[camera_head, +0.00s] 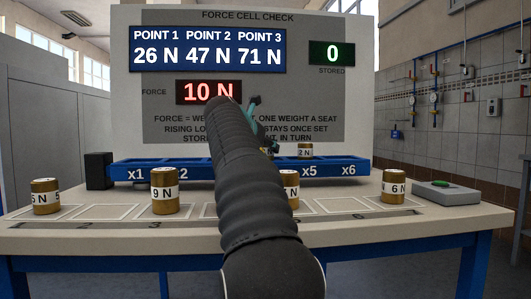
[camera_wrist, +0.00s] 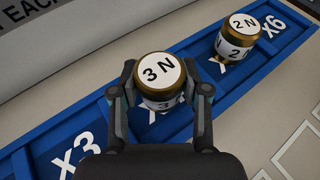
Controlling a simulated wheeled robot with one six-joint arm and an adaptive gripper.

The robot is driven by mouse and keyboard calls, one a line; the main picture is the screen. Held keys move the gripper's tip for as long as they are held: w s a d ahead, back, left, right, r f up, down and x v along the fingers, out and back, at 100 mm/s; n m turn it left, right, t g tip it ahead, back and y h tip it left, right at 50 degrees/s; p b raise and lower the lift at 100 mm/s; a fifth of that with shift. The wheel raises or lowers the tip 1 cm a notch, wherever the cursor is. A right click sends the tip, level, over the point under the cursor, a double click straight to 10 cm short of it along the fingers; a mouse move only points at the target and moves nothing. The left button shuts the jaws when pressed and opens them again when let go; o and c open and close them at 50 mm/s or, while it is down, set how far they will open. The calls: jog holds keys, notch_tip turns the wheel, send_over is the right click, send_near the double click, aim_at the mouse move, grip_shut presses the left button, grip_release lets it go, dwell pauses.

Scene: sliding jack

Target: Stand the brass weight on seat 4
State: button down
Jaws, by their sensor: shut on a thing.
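A brass weight marked 3 N (camera_wrist: 160,80) is held upright between the fingers of my gripper (camera_wrist: 160,100) in the wrist view. It is over the blue beam (camera_wrist: 110,120) between the x3 mark and the seat with the 2 N weight, where seat 4 lies. I cannot tell whether its base touches the beam. A brass 2 N weight (camera_wrist: 237,38) stands on the beam at x5, also seen in the head view (camera_head: 305,150).
Brass weights marked 9 N (camera_head: 165,192) and 6 N (camera_head: 394,188), one at far left (camera_head: 46,197) and one half hidden (camera_head: 291,190) stand on the table (camera_head: 240,228). The board (camera_head: 130,110) reads force 10 N, stored 0. A grey box with a green button (camera_head: 445,192) sits right.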

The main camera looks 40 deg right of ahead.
jog(key=c, duration=0.6)
grip_release()
jog(key=shift+o, duration=0.2)
jog(key=shift+a+r, duration=0.15)
jog(key=shift+r, duration=0.05)
jog(key=p+v, duration=0.1)
jog(key=v, duration=1)
jog(key=shift+s+a, duration=0.25)
jog(key=shift+a, duration=0.05)
